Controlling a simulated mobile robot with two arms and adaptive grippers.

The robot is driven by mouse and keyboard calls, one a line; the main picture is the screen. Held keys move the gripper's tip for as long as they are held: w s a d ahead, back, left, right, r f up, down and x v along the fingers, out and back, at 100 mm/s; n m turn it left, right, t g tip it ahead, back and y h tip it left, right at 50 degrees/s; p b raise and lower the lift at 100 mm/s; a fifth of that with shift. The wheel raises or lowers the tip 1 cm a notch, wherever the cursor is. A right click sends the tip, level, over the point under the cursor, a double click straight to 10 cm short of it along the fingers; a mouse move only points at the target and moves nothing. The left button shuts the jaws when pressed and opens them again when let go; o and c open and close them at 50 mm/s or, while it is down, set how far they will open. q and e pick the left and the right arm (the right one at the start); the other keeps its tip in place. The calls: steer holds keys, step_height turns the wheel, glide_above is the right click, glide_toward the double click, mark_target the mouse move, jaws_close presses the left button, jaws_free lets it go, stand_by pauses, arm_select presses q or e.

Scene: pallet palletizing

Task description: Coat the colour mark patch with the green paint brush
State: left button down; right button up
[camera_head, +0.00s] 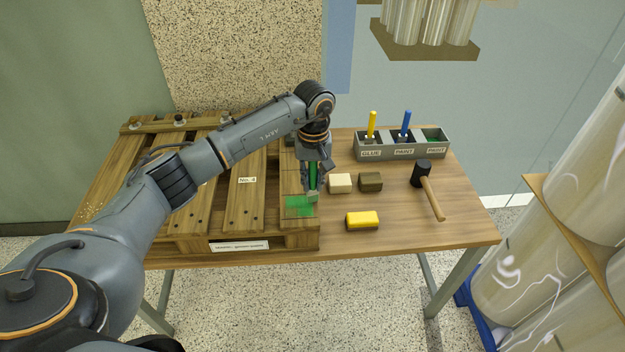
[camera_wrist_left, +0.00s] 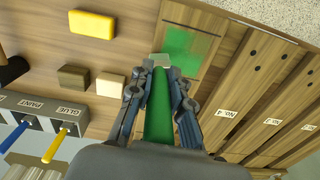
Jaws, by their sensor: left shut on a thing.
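My left gripper (camera_head: 314,185) is shut on the green paint brush (camera_head: 313,178) and holds it upright, bristles down, over the right end of the pallet (camera_head: 243,205). The brush's green handle also shows between the fingers in the left wrist view (camera_wrist_left: 158,115). Its pale tip is at the edge of the colour mark patch (camera_head: 298,208). The patch is largely covered in green, with uneven, fainter edges, and it shows in the left wrist view too (camera_wrist_left: 188,50). Whether the bristles touch the wood is hard to tell. My right gripper is not in view.
A grey bin (camera_head: 402,146) labelled GLUE and PAINT holds a yellow brush (camera_head: 371,124) and a blue brush (camera_head: 405,124). A pale block (camera_head: 340,183), a dark block (camera_head: 370,182), a yellow sponge (camera_head: 362,219) and a mallet (camera_head: 430,190) lie right of the pallet.

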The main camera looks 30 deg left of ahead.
arm_select(q)
step_height(320, 180, up, 6)
steer(key=p, duration=0.3)
steer(key=shift+r, duration=0.25)
stand_by(0.7)
